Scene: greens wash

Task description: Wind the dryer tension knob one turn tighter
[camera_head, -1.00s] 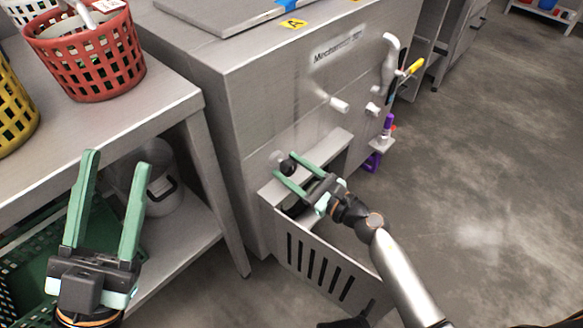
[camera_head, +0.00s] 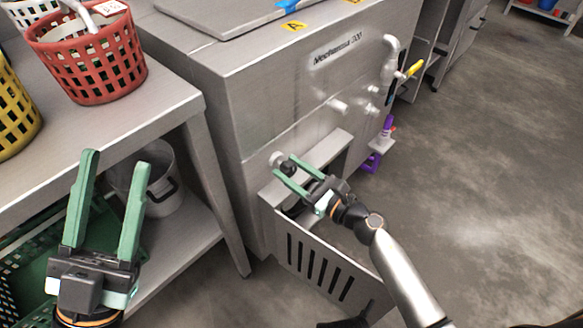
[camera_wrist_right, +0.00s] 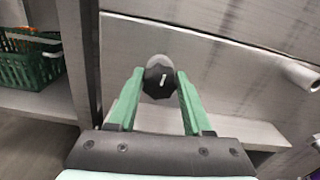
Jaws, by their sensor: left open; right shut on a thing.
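The dark tension knob (camera_wrist_right: 159,82) sits on a pale round boss on the front of the grey dryer housing (camera_head: 262,105). It has a small white mark on its face. My right gripper (camera_wrist_right: 157,88) has its green fingers on either side of the knob and is shut on it. In the head view my right gripper (camera_head: 284,168) partly hides the knob (camera_head: 287,167). My left gripper (camera_head: 115,165) is open and empty at the left, in front of the steel table.
A slotted metal panel (camera_head: 318,275) hangs open below my right gripper. A white pipe (camera_head: 388,60) and stub fittings stick out to the right. A red basket (camera_head: 88,60) stands on the table. A bucket (camera_head: 165,190) and green crate (camera_wrist_right: 28,62) are on the lower shelf.

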